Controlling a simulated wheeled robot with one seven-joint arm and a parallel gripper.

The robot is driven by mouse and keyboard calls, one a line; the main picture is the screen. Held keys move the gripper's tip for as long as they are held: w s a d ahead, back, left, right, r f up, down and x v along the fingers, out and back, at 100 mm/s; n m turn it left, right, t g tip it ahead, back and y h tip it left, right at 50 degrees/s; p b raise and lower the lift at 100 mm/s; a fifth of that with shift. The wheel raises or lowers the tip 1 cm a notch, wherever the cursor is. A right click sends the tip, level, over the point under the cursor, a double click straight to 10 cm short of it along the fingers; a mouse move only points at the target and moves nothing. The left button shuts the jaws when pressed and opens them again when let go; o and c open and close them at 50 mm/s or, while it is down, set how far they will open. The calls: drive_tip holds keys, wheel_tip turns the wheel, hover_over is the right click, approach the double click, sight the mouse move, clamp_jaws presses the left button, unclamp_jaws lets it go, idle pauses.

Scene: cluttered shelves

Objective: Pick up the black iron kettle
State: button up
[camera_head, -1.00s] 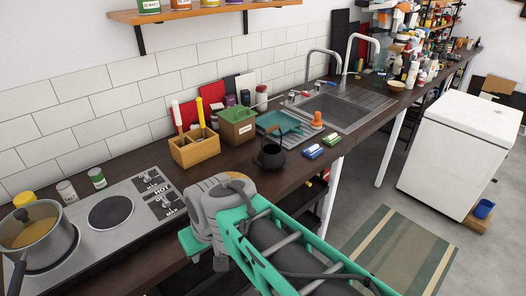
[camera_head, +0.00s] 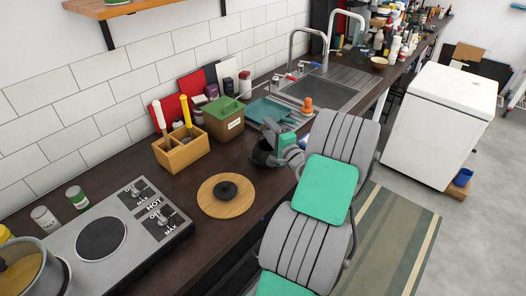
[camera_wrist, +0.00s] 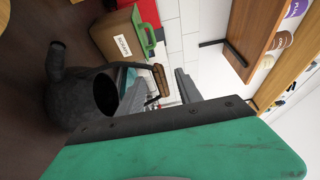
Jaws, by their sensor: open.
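The black iron kettle (camera_head: 263,152) stands on the dark counter, partly hidden by my gripper and arm in the head view. In the wrist view, which is turned on its side, the kettle (camera_wrist: 72,100) shows its dark spout, its round opening and a thin handle with a brown grip (camera_wrist: 160,78). My gripper (camera_head: 277,140) is at the kettle's upper side. In the wrist view my gripper (camera_wrist: 172,88) is open, with its grey fingers close to the handle grip. I cannot tell whether the grip lies between them or touches them.
A wooden caddy (camera_head: 181,152) and a green-lidded box (camera_head: 223,120) stand behind the kettle. A round wooden board (camera_head: 232,206) with a black knobbed piece lies to the left. The hob (camera_head: 120,230) is farther left; the sink (camera_head: 320,92) is to the right.

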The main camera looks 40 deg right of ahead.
drive_tip(key=p+x, duration=0.1)
drive_tip(key=x, duration=0.2)
drive_tip(key=p+x, duration=0.1)
drive_tip(key=x, duration=0.1)
drive_tip(key=shift+w+d+r, duration=0.1)
drive_tip(key=shift+w+d, duration=0.2)
drive_tip(key=shift+d, duration=0.1)
clamp_jaws()
idle(0.9)
